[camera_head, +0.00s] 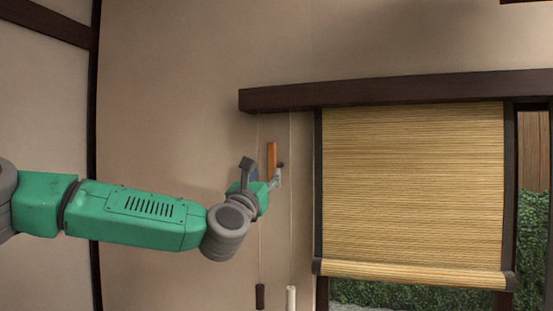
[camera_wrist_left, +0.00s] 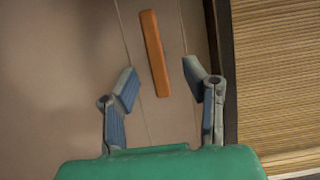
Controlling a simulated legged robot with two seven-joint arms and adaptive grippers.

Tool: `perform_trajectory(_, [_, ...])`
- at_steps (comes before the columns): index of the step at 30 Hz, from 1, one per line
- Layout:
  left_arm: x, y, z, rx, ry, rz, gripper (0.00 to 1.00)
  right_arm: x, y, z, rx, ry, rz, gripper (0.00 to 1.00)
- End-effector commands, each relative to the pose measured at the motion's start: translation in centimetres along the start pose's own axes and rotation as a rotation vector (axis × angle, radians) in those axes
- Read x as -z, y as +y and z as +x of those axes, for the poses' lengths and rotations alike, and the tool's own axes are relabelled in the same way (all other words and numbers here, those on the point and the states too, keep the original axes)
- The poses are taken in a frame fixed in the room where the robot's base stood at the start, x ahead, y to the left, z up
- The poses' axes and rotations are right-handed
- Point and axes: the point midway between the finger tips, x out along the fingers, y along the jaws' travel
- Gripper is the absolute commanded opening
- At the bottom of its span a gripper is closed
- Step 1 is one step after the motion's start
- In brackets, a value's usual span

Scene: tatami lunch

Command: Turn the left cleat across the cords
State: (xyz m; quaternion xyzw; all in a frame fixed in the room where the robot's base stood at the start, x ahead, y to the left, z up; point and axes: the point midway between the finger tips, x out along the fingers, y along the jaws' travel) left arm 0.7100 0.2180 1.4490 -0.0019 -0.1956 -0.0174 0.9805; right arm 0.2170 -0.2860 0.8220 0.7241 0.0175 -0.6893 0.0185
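The cleat is an orange-brown wooden bar (camera_head: 271,158) standing upright on the wall; it also shows in the left wrist view (camera_wrist_left: 154,50). Two thin cords hang beside it, a left cord (camera_head: 259,255) with a dark pull (camera_head: 260,296) and a right cord (camera_head: 291,225) with a white pull (camera_head: 291,298). In the left wrist view the bar lies between the left cord (camera_wrist_left: 120,25) and the right cord (camera_wrist_left: 183,35), lengthwise with them. My left gripper (camera_head: 263,172) is open, its fingertips (camera_wrist_left: 161,75) on either side of the bar's lower part, apart from it. My right gripper is not in view.
A woven blind (camera_head: 410,185) hangs right of the cords beneath a dark beam (camera_head: 390,91). A dark post (camera_head: 95,160) stands at the left. The wall (camera_head: 180,90) above my left arm is bare. A hedge (camera_head: 400,295) shows below the blind.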

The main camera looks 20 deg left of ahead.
Motion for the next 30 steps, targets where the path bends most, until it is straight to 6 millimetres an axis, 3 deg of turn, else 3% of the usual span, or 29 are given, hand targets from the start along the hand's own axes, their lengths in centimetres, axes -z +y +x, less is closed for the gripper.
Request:
perform_trajectory(6, [-0.2,0.1,4.8,-0.002,0.001,0.003,0.4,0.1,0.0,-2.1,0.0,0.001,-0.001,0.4])
perform_trajectory(12, [-0.1,-0.1,7.6,-0.001,0.001,0.003,0.4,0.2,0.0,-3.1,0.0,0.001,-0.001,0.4])
perform_trajectory(26, [0.0,0.0,8.7,0.0,0.002,0.001,0.4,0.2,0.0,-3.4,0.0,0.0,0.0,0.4])
perform_trajectory(30, [0.1,0.1,8.7,0.0,0.002,0.001,0.0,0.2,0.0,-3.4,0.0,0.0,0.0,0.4])
